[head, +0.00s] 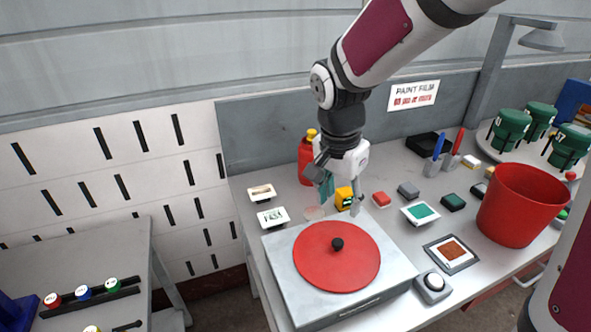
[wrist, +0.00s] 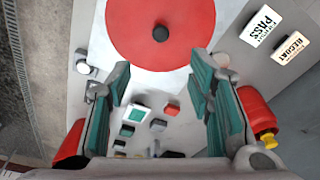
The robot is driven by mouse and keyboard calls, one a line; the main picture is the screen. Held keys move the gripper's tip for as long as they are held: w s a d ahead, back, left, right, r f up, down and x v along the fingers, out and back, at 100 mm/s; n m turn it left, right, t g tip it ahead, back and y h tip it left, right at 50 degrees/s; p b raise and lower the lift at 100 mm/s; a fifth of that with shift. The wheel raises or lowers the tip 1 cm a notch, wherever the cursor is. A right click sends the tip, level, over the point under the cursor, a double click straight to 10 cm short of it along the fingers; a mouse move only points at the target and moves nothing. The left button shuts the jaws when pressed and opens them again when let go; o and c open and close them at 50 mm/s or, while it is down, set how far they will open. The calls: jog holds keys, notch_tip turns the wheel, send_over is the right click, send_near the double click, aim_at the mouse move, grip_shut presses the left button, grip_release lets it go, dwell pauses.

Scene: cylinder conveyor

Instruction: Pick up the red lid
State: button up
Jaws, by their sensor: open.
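The red lid (head: 318,262) is a flat round disc with a small black knob (head: 337,244) in its middle. It lies on top of a light grey box (head: 395,268) on the bench. In the wrist view the lid (wrist: 130,32) is at the top centre, partly cut off by the picture's edge, with its knob (wrist: 160,33) visible. My gripper (head: 341,203) is open and empty, with its fingers pointing down. It hangs above the bench around the box's back edge, apart from the lid. In the wrist view its teal-padded fingers (wrist: 160,85) are spread wide, below the lid.
A red bottle (head: 305,160) and yellow object (head: 344,196) stand behind the box. Two label cards (head: 272,218) lie to the left. A red bucket (head: 515,205) and several green containers (head: 510,128) are at the right. A round button (head: 433,284) sits beside the box.

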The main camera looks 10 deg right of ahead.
send_over(338, 242)
jog(key=f, duration=0.8)
jog(key=shift+s+a+f, duration=0.1)
jog(key=shift+a+f, duration=0.3)
jog(key=shift+d+f+p, duration=0.2)
jog(key=shift+f+p, duration=0.05)
jog(key=shift+f, duration=1.15)
jog(key=shift+d+f+p, duration=0.15)
jog(key=shift+f+p, duration=0.1)
jog(key=shift+f, duration=1.1)
jog(key=shift+c, duration=0.2)
grip_shut()
